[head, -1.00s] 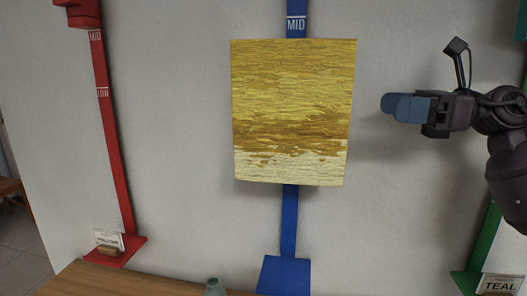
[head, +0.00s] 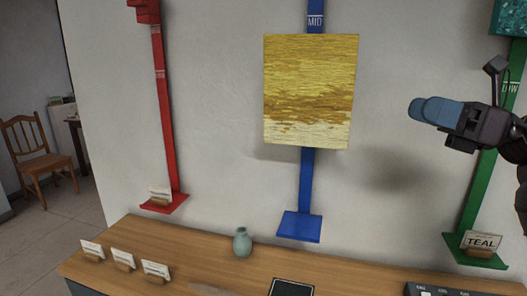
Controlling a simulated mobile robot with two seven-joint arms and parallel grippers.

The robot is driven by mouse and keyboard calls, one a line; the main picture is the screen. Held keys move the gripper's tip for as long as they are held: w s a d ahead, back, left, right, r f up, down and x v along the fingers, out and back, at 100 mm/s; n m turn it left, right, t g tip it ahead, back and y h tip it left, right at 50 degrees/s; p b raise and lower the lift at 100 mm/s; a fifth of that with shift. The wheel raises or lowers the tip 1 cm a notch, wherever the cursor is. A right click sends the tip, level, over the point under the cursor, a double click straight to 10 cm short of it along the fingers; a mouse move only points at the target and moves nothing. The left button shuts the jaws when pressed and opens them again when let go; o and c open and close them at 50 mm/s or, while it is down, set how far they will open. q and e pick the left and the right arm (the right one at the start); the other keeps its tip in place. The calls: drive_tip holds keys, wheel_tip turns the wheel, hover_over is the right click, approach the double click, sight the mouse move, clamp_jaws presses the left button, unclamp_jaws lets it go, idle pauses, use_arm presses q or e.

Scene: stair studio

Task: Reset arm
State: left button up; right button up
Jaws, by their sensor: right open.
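My right gripper (head: 418,109) is at the right of the head view, its blue fingertips pointing left. It is open and holds nothing that I can see. It is apart from the yellow painting (head: 311,88), which hangs on the blue post (head: 306,180) to its left. The green post (head: 489,180) stands behind my right arm. My left gripper is not in view.
A wooden counter (head: 190,252) runs along the bottom with a teal vase (head: 242,242), several small cards and a dark tablet (head: 292,288). A red post (head: 164,100) is at left. A TEAL card (head: 481,241) sits on the green base. A wooden chair (head: 40,155) stands far left.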

drive_tip(key=s+d+f+n+t+h, duration=0.2)
drive_tip(key=d+f+n+t+h, duration=0.15)
drive_tip(key=f+n+h, duration=0.6)
drive_tip(key=s+d+f+n+t+h, duration=0.2)
drive_tip(key=f+n+t+h, duration=0.3)
drive_tip(key=f+n, duration=0.7)
drive_tip(key=s+d+f+n+t+h, duration=0.2)
drive_tip(key=d+f+n+t+h, duration=0.1)
drive_tip(key=f+n+h, duration=0.8)
drive_tip(key=s+a+f+m+g+y, duration=0.25)
drive_tip(key=s+f+m+g, duration=0.5)
drive_tip(key=s+f, duration=0.6)
drive_tip(key=s+a+f+g+y, duration=0.1)
drive_tip(key=s+a+f+g, duration=0.15)
drive_tip(key=s, duration=0.25)
drive_tip(key=s+a+f+m+g+y, duration=0.1)
drive_tip(key=s+g, duration=0.2)
drive_tip(key=s, duration=0.1)
drive_tip(key=s+a+f+g+y, duration=0.1)
drive_tip(key=s+a+f+g, duration=0.1)
drive_tip(key=s, duration=0.3)
drive_tip(key=w+f+t, duration=0.8)
drive_tip(key=w, duration=0.1)
drive_tip(key=shift+d+n, duration=0.15)
drive_tip(key=shift+n, duration=0.15)
